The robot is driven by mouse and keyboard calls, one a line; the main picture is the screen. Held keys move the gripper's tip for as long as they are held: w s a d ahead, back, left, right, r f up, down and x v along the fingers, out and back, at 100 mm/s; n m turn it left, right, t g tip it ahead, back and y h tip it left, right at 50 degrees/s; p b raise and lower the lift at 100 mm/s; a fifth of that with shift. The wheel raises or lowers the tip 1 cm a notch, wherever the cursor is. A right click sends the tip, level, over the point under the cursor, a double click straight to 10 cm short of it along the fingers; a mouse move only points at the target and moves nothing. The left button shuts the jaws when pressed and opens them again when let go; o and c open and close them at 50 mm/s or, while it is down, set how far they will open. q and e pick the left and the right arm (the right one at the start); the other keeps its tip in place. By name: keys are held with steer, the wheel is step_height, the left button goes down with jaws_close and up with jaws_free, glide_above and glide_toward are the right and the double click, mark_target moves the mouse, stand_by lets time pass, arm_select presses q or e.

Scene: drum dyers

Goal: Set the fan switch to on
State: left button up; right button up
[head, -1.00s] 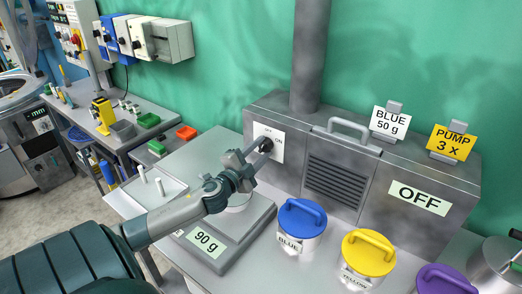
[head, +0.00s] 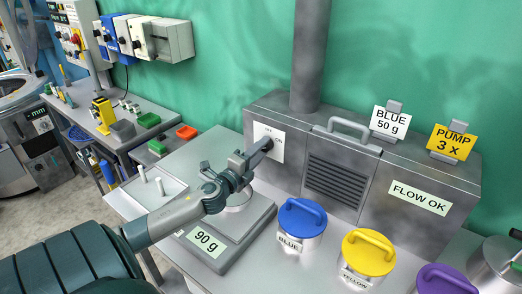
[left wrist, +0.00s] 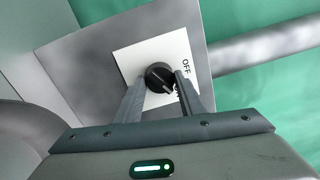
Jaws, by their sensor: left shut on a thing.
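The fan switch is a black rotary knob (left wrist: 158,76) on a white plate (left wrist: 180,47) with OFF and ON labels, seen in the left wrist view. In the head view the plate (head: 275,145) is on the left part of the grey metal housing, and the knob is mostly hidden by my gripper. My left gripper (head: 262,148) is at the knob, its fingers on either side of it and shut on it. The knob's pointer is toward the ON side. The display (head: 419,198) on the housing reads FLOW OK. My right gripper is not in view.
A scale (head: 225,235) reading 90 g is under my left arm. Blue (head: 300,225), yellow (head: 368,257) and purple (head: 442,280) lidded tins stand in front of the housing. Cards BLUE 50 g (head: 391,121) and PUMP 3 x (head: 452,144) stand on top.

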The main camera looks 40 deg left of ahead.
arm_select(q)
steer(key=shift+f, duration=0.1)
steer(key=o, duration=1)
steer(key=shift+o, duration=0.2)
steer(key=shift+s, duration=0.1)
steer(key=shift+s+d+f+b, duration=0.15)
steer(key=shift+s+d+b, duration=0.5)
steer(key=shift+s, duration=2.2)
steer(key=shift+s+d+f+b, duration=0.2)
steer(key=shift+s+b, duration=0.85)
steer(key=shift+s, duration=1.8)
steer(key=shift+s+d+f+b, duration=0.1)
steer(key=shift+s+d+b, duration=0.55)
steer(key=shift+s, duration=2.2)
steer(key=shift+a, duration=0.25)
